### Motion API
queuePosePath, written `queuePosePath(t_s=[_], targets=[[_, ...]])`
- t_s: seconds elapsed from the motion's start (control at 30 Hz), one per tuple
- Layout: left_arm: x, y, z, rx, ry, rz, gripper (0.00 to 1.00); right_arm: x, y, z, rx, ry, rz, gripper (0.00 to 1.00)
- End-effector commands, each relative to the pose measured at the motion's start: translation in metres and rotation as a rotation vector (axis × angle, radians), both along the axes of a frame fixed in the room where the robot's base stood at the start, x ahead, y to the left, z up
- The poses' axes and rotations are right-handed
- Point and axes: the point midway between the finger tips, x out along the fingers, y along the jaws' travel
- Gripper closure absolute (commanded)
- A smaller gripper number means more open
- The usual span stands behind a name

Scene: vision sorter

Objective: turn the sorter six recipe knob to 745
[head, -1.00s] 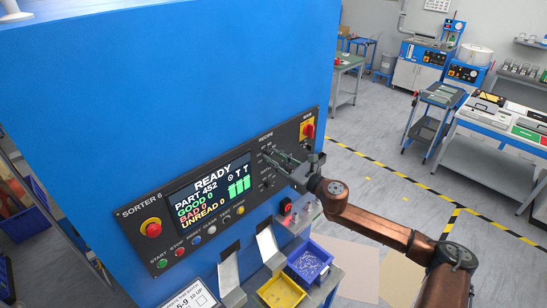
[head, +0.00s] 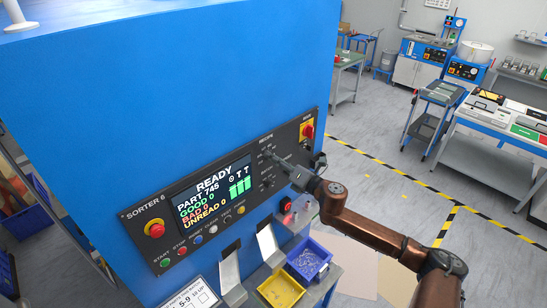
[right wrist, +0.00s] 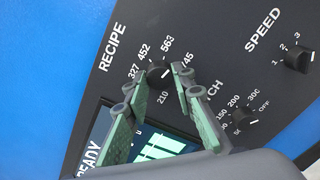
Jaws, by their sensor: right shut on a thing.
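The sorter six panel (head: 150,200) is black on a blue cabinet. The small dark recipe knob (right wrist: 157,70) shows in the right wrist view under the word RECIPE, ringed by the numbers 327, 452, 563, 745 and 210; the 745 is partly covered. My right gripper (right wrist: 160,82) has its green-padded fingers on either side of this knob and is shut on it. In the head view the right gripper (head: 281,164) reaches the panel's upper right and hides most of the knob. My left gripper is out of view.
The speed knob (right wrist: 298,58) and another knob (right wrist: 244,116) sit close by. A red emergency button (head: 154,229) and a red-yellow switch (head: 307,130) are on the panel. Below are a yellow bin (head: 281,291) and a blue bin (head: 309,260).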

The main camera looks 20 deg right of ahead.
Motion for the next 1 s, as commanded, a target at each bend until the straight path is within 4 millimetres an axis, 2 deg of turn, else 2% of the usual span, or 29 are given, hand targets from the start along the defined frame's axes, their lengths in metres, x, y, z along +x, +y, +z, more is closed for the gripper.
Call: queuePosePath(t_s=[0.2,0.5,1.0], targets=[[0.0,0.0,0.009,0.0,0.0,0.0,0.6,0.0,-0.001,0.001,0.175,0.062,-0.002,1.0],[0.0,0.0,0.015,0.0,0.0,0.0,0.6,0.0,-0.001,0.0,0.34,0.119,-0.002,1.0],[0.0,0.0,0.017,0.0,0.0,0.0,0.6,0.0,-0.001,-0.001,0.412,0.145,-0.002,1.0]])
